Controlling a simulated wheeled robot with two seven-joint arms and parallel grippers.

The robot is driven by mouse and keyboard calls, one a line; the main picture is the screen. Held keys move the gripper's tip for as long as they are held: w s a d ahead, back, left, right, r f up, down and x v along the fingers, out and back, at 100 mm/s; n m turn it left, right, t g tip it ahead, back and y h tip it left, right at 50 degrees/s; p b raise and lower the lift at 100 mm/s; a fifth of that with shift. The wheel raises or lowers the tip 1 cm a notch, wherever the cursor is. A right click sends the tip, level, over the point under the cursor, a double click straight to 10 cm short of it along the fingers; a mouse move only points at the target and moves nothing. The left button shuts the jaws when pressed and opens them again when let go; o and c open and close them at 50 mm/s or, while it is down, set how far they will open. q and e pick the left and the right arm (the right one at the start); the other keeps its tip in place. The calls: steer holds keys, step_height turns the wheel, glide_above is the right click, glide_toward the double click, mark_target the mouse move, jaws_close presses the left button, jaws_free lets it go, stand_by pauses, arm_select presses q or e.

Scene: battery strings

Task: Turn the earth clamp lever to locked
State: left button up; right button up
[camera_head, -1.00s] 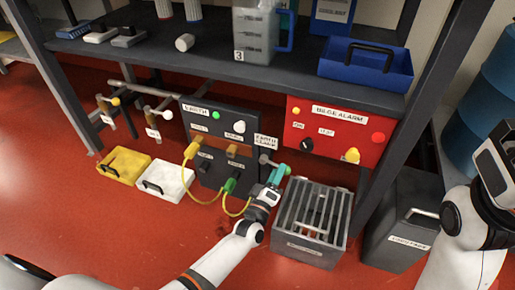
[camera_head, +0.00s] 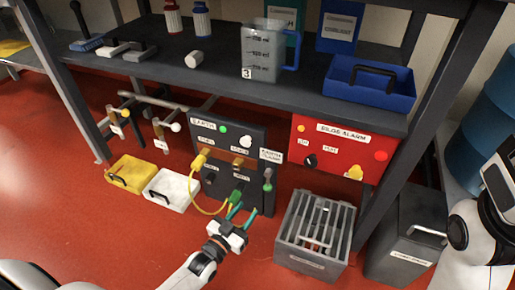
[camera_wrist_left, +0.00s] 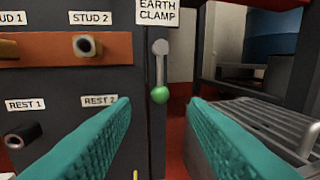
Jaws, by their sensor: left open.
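The earth clamp lever (camera_head: 268,181) is on the right side of the dark earth panel (camera_head: 225,140), under the EARTH CLAMP label. In the left wrist view the lever (camera_wrist_left: 160,68) hangs straight down from its pivot, with a green ball (camera_wrist_left: 159,95) at its lower end. My left gripper (camera_head: 243,212) is open and empty, in front of and below the lever in the head view. In the left wrist view its teal fingers (camera_wrist_left: 160,108) stand apart on either side of the ball, not touching it. My right arm shows at the right edge; its fingers are out of view.
A grey slatted crate (camera_head: 315,228) stands right of the lever. A red bilge alarm box (camera_head: 343,148) is above it. A yellow-green cable (camera_head: 205,210) loops left of the gripper. Yellow (camera_head: 130,172) and white (camera_head: 172,189) trays lie left. Red floor in front is free.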

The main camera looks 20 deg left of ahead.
arm_select(q)
steer(key=s+d+r+t+h+p, duration=0.1)
steer(key=s+d+r+t+p, duration=0.1)
steer(key=r, duration=0.8)
steer(key=s+d+r+t+h+p, duration=0.1)
steer(key=s+d+r+t+p, duration=0.1)
steer(key=r, duration=0.9)
steer(key=s+d+r+m+t+h+p, duration=0.1)
steer(key=s+d+r+t+h, duration=0.1)
steer(key=r, duration=0.8)
steer(key=shift+d+r+t+p, duration=0.25)
steer(key=shift+t+p, duration=0.15)
steer(key=shift+t, duration=0.3)
